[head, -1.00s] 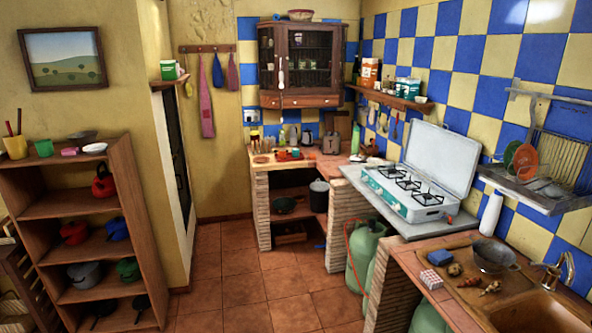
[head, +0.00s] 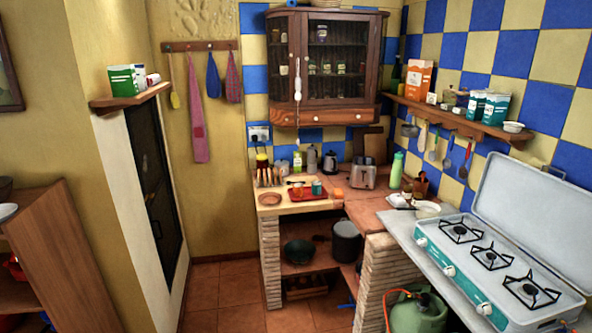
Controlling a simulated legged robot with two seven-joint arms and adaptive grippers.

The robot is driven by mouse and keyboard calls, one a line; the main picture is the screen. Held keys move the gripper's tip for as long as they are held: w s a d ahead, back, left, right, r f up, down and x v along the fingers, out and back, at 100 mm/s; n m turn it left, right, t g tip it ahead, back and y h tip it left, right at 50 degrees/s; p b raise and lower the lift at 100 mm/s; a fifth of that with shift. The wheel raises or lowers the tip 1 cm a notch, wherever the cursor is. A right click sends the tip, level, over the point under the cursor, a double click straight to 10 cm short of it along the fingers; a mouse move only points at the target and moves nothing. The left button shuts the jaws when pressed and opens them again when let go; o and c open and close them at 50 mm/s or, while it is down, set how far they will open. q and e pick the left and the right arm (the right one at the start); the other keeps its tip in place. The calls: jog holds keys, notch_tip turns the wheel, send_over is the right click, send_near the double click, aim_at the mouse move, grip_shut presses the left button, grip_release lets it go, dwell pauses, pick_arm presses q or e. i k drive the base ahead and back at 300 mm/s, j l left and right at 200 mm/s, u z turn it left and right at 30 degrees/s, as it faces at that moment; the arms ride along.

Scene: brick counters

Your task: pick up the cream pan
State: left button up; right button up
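A pale, cream-coloured shallow round thing (head: 428,209) lies on the counter at the near side of the corner, left of the stove. A thin dark bar, perhaps its handle, shows at its left; it is too small to be sure that this is the cream pan. A smaller white item (head: 398,199) lies beside it. Neither of my grippers is in view.
The teal gas stove (head: 490,258) with its lid up stands at the right. A green bottle (head: 396,170) and toaster (head: 363,174) stand on the brick counter. A gas cylinder (head: 418,312) is below. Tiled floor (head: 215,290) is clear ahead; a wooden shelf (head: 60,240) stands left.

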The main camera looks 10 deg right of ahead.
aim_at(426, 209)
jog(key=i+z, duration=0.1)
jog(key=i, duration=0.5)
jog(key=i+j+z, duration=0.15)
jog(key=i, duration=0.4)
jog(key=i+j+z, duration=0.1)
jog(key=i, duration=0.5)
